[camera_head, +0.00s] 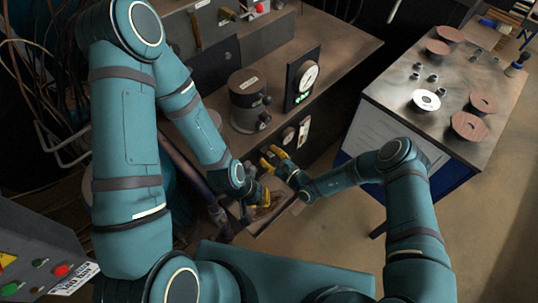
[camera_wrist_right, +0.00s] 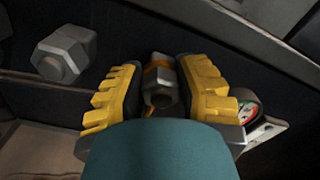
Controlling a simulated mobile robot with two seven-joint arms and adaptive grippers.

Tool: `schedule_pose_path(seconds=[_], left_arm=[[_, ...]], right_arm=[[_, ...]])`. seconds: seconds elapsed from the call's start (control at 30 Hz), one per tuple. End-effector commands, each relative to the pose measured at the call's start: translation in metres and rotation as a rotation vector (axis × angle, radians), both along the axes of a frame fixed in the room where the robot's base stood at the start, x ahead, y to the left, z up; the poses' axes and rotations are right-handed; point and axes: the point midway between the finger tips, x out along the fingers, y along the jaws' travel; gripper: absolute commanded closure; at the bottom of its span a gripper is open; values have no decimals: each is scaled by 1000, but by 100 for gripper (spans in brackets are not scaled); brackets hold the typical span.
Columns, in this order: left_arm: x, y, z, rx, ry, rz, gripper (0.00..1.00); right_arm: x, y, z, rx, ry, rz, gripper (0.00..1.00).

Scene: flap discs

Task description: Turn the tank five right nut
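In the right wrist view a dark metal nut (camera_wrist_right: 159,84) with an orange mark sits between the yellow fingers of my right gripper (camera_wrist_right: 160,90). The dark finger pads lie against both its sides with no clear gap. A second, grey hex nut (camera_wrist_right: 66,54) stands out at the left, clear of the fingers. In the head view my right gripper (camera_head: 272,158) is at the front of the bench, below a dark grey cylinder (camera_head: 248,101). My left gripper (camera_head: 261,198) is lower, by a small tray; its fingers are small and partly hidden. Tank numbers are not readable.
A round gauge (camera_wrist_right: 246,112) is just right of the right fingers. A black panel with a white dial (camera_head: 303,77) stands on the bench. A side table (camera_head: 385,90) at the right holds several discs and small metal parts. Cables hang at the left.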

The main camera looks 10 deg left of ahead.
Motion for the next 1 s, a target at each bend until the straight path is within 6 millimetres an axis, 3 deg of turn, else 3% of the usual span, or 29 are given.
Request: schedule_pose_path(seconds=[0.47,1.0], left_arm=[[0,0,-2,0,1,0,100],[1,0,-9,0,-3,0,100]], right_arm=[[1,0,1,35,46,-3,100],[4,-1,1,281,415,-3,100]])
